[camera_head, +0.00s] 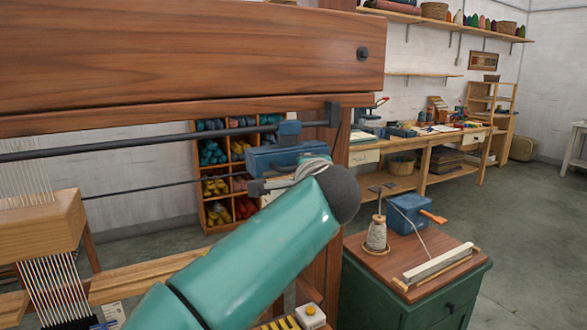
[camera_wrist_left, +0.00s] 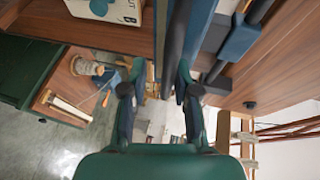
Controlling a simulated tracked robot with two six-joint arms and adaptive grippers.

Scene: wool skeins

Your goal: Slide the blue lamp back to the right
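The blue lamp (camera_head: 285,157) is a long blue housing near the dark rod under the loom's top beam, close to the right post. A small blue block (camera_head: 289,130) sits on the rod above it. My left arm's teal link crosses in front, and its wrist hides part of the lamp's lower side. In the wrist view my left gripper (camera_wrist_left: 161,70) has its two fingers apart. The lamp's long blue side (camera_wrist_left: 199,30) runs down to the right fingertip; I cannot tell whether they touch. A gap shows beside the left finger. My right gripper is in neither view.
The wooden loom beam (camera_head: 180,55) and its right post close in on the lamp. A green cabinet (camera_head: 410,300) at the right carries a yarn cone (camera_head: 376,235) and a blue box (camera_head: 408,213). A yarn shelf (camera_head: 213,222) and a workbench stand behind.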

